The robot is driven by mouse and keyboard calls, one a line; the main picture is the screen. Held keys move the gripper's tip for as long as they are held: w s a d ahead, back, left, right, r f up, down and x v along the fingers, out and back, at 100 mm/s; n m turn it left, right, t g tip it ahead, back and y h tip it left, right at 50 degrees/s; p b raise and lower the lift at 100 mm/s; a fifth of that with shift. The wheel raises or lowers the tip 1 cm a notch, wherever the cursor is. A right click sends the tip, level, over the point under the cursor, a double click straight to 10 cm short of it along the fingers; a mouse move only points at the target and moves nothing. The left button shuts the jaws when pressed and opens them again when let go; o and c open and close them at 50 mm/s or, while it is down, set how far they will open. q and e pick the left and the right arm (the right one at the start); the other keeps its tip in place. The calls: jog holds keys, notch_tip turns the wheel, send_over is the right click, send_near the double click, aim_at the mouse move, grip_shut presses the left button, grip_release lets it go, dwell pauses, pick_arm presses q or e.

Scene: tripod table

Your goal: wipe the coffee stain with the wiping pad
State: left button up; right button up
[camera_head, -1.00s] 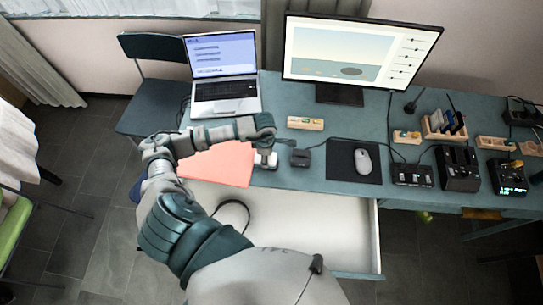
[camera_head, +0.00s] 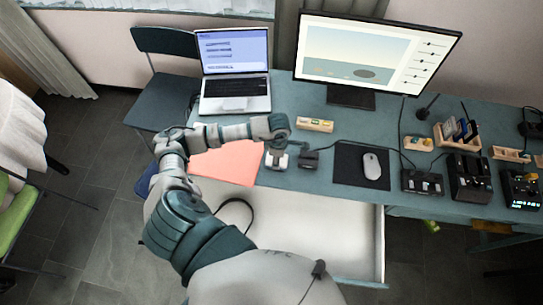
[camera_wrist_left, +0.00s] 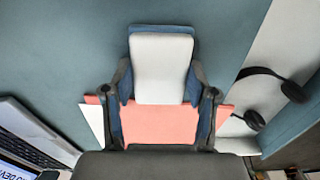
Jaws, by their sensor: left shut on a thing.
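My left gripper (camera_wrist_left: 160,88) is shut on the wiping pad (camera_wrist_left: 163,70), a white rounded block with blue showing at its edges, seen between the two fingers in the left wrist view. In the head view my left gripper (camera_head: 277,148) is small, and the white pad (camera_head: 277,161) appears below it, just right of the salmon folder. I cannot tell whether the pad touches the table. I see no coffee stain in either view; it may be hidden. My right gripper is not in view.
The salmon folder (camera_head: 228,164) lies on the teal table (camera_head: 312,183). A dark small box (camera_head: 308,160) stands right of the pad, then a mouse (camera_head: 372,167) on a black mat. A laptop (camera_head: 235,85) and monitor (camera_head: 375,60) are behind. An open white drawer (camera_head: 300,215) juts out in front.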

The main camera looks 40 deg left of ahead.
aim_at(267, 158)
pick_arm(q)
jog(key=shift+w+d+f+b, duration=0.15)
jog(key=shift+w+d, duration=0.15)
jog(key=shift+d, duration=0.2)
jog(key=shift+w+d+r+b, duration=0.15)
jog(key=shift+w+d, duration=0.1)
jog(key=shift+d, duration=0.25)
jog(key=shift+w+d+f+b, duration=0.15)
jog(key=shift+w+d, duration=0.15)
jog(key=shift+d, duration=0.2)
jog(key=shift+w+d, duration=0.1)
jog(key=shift+d, duration=0.1)
jog(key=shift+s+a, duration=0.5)
jog(key=shift+a, duration=0.35)
jog(key=shift+s+a, duration=0.45)
jog(key=shift+a, duration=0.4)
jog(key=shift+s+a+f+b, duration=0.1)
jog(key=shift+s+a, duration=0.25)
jog(key=shift+a, duration=0.2)
jog(key=shift+s+a+r+b, duration=0.1)
jog(key=shift+s+a, duration=0.2)
jog(key=shift+a, duration=0.3)
jog(key=shift+s+a+f+b, duration=0.1)
jog(key=shift+s+a, duration=0.25)
jog(key=shift+a, duration=0.2)
notch_tip(267, 158, up, 5)
jog(key=p, duration=0.3)
jog(key=shift+r, duration=0.2)
jog(key=shift+r+p, duration=0.3)
jog(key=shift+r, duration=0.15)
